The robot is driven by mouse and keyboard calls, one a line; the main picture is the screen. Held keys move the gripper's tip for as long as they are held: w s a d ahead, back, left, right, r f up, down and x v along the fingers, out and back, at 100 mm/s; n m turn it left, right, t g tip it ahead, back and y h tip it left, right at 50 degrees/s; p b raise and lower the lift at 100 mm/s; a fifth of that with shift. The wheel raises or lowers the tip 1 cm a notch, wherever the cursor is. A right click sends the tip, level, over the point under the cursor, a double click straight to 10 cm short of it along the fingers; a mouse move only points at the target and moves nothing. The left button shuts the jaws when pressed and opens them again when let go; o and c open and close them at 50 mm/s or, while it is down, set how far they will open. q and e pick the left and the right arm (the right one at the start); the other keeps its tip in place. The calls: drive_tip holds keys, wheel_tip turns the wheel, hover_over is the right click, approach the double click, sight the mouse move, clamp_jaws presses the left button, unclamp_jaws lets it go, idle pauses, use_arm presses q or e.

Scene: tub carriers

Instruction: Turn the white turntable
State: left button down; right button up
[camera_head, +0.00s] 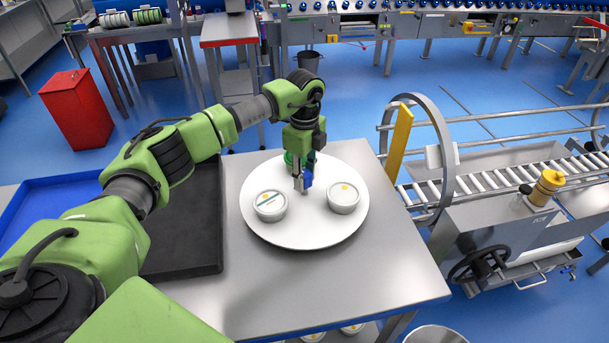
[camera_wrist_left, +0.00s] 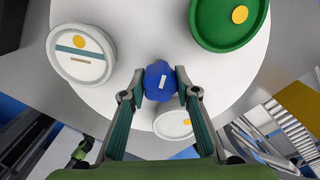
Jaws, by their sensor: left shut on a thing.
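The white turntable (camera_head: 304,238) is a round disc on a steel table, and it fills much of the left wrist view (camera_wrist_left: 135,18). A blue knob (camera_head: 308,180) stands near its middle; it shows a white stripe in the wrist view (camera_wrist_left: 158,82). My left gripper (camera_head: 303,184) points down and is shut on the blue knob, one finger on each side. On the disc are a white tub with a teal band (camera_head: 270,206), a plain white tub (camera_head: 343,199) and a green-lidded tub (camera_wrist_left: 228,22), mostly hidden behind my gripper in the head view. My right gripper is out of view.
A black tray (camera_head: 190,245) and a blue tray (camera_head: 50,205) lie left of the turntable. A roller conveyor with a metal hoop (camera_head: 441,140) stands at the right. The steel table (camera_head: 390,280) is bare in front and to the right of the disc.

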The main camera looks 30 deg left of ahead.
use_arm(q)
drive_tip(key=shift+w+r+n, duration=0.1)
drive_tip(key=shift+r+n, duration=0.05)
drive_tip(key=shift+n, duration=0.25)
idle(0.4)
drive_tip(key=c, duration=1.6)
unclamp_jaws()
drive_tip(key=shift+o, duration=0.2)
wheel_tip(320, 180, up, 12)
